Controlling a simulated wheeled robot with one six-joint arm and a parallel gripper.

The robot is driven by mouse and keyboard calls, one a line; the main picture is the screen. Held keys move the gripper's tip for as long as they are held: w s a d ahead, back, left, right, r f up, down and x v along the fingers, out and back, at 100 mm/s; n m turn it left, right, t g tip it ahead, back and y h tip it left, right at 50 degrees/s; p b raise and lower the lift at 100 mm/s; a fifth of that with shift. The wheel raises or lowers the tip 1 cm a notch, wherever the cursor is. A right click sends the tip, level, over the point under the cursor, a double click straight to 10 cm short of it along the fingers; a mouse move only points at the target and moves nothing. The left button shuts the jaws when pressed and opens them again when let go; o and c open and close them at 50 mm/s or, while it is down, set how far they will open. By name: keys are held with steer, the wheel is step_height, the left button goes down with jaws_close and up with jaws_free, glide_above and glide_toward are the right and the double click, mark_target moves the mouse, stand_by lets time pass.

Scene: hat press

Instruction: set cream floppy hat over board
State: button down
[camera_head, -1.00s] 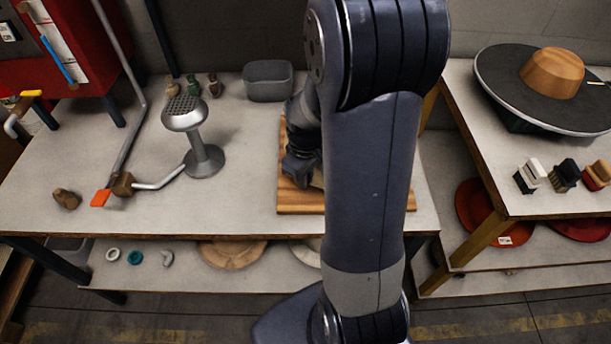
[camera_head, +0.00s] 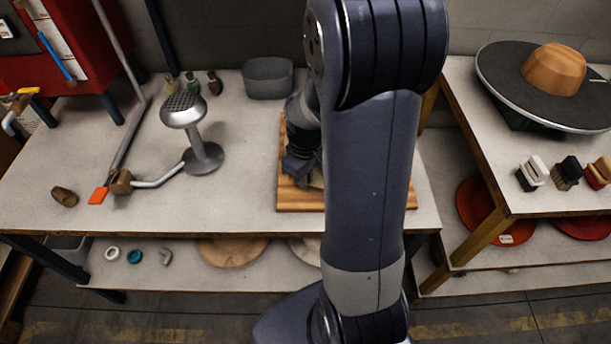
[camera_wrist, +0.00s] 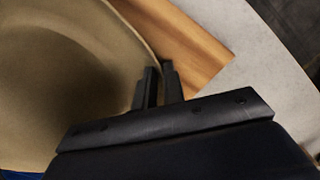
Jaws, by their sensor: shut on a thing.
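The cream floppy hat (camera_wrist: 60,80) looks tan in the wrist view and fills its left side. My gripper (camera_wrist: 160,72) is shut on the hat's brim edge. The wooden board (camera_wrist: 185,45) shows beyond the brim, and the hat lies over or on part of it. Whether the hat touches the board cannot be told. In the head view, the board (camera_head: 300,200) lies on the table, and my gripper (camera_head: 298,168) is above its left part. My arm hides most of the hat and the board's middle there.
A metal stand (camera_head: 203,155) is left of the board on the table (camera_head: 245,185). A grey bin (camera_head: 268,78) stands behind. A side table at right holds a dark round plate (camera_head: 510,85) with a wooden block (camera_head: 553,70) and several brushes. More hats lie on shelves below.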

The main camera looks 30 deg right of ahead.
steer(key=c, duration=1.4)
jaws_free()
steer(key=shift+c, duration=0.2)
step_height(320, 180, up, 11)
steer(key=shift+f+p, duration=0.15)
steer(key=shift+p, duration=0.15)
step_height(320, 180, down, 10)
steer(key=shift+f, duration=0.2)
steer(key=shift+f+b, duration=0.2)
steer(key=shift+b, duration=0.2)
